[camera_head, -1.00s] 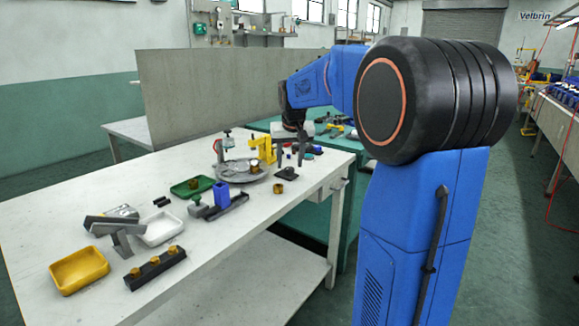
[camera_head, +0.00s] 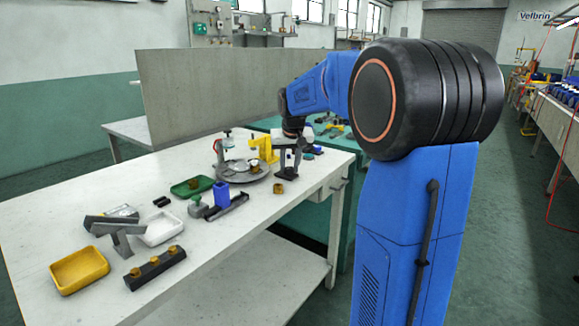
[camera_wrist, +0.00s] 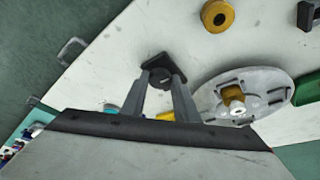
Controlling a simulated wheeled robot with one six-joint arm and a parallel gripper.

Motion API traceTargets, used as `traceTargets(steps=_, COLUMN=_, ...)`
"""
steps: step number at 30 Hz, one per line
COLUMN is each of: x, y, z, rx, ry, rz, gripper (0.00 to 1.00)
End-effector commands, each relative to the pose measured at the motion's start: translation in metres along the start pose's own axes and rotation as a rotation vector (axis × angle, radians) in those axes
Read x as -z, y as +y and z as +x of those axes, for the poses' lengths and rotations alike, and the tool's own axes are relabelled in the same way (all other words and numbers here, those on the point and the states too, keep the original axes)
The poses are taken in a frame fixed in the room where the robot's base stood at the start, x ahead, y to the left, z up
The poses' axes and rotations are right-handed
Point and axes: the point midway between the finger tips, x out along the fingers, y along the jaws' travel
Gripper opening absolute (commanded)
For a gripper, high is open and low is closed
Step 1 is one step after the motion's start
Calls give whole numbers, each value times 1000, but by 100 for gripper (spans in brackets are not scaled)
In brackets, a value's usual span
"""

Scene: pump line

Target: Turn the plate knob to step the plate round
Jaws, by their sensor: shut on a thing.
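In the wrist view, a dark round knob (camera_wrist: 166,78) on a black square base (camera_wrist: 152,62) sits between the fingertips of my gripper (camera_wrist: 164,80). The fingers are shut on the knob. In the head view my gripper (camera_head: 288,170) reaches down to the table's far right part, and its fingers mostly hide the knob. The round grey plate (camera_head: 231,176) lies just left of my gripper, with a yellow bracket and a small press standing at it. The plate also shows in the wrist view (camera_wrist: 272,90), right of the fingers, with a brass and white part on it.
A brass ring (camera_head: 279,188) lies on the table in front of my gripper. A blue holder (camera_head: 221,194), a green tray (camera_head: 192,187), a white tray (camera_head: 160,229) and a yellow tray (camera_head: 79,270) stand further left. A grey panel (camera_head: 220,95) rises behind the table.

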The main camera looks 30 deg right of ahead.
Motion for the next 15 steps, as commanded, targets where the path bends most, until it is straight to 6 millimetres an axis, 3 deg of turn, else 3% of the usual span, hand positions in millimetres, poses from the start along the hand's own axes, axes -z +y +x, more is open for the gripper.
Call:
traceTargets(steps=8, x=0, y=2, z=0, rx=39, ry=0, rz=-92, gripper=5)
traceTargets(steps=15, x=0, y=4, z=0, rx=114, ry=-1, rz=-271, gripper=5)
